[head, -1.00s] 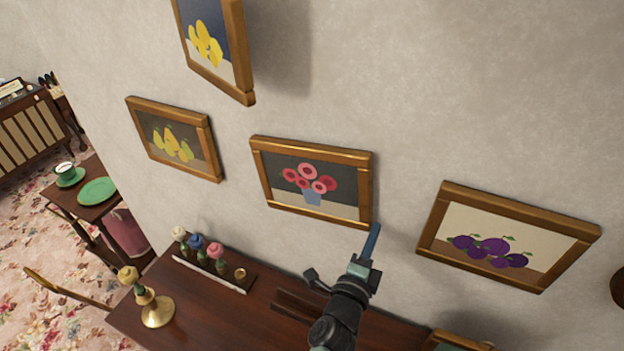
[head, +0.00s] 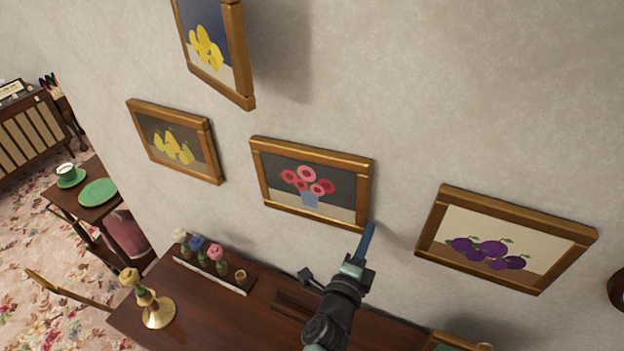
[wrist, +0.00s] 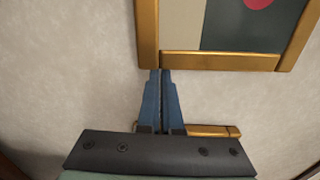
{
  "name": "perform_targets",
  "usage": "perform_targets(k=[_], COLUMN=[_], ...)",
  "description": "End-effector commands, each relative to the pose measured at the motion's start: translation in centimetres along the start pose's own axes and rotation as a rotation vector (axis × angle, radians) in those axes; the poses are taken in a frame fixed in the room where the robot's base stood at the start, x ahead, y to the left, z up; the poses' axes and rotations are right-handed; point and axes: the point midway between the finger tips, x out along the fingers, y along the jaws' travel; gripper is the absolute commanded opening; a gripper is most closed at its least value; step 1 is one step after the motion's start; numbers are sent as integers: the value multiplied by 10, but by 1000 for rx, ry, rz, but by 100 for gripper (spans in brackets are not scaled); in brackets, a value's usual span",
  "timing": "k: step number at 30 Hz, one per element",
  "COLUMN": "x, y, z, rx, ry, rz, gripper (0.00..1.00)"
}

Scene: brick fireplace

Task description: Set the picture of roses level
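The picture of roses (head: 312,161), pink and red flowers in a blue vase within a gilt wooden frame, hangs in the middle of the wall. Its top edge slopes less than those of its neighbours, so it looks tilted with its right side high. My gripper (head: 370,228) is at its lower right corner, blue fingers together and holding nothing. In the wrist view, turned sideways, the fingertips (wrist: 161,72) meet the edge of the roses frame (wrist: 222,61) near its corner; I cannot tell whether they touch it.
Pictures of pears (head: 172,144), plums (head: 495,252) and lemons (head: 205,47) hang around it. The wall between the pictures is bare.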

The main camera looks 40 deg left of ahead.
Motion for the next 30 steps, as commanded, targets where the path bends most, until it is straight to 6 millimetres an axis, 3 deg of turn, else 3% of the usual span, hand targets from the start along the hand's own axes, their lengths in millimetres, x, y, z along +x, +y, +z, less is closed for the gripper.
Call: perform_targets(k=[30], x=[0], y=[0], z=[8], rx=[0], ry=[-2], rz=[-2], gripper=[0])
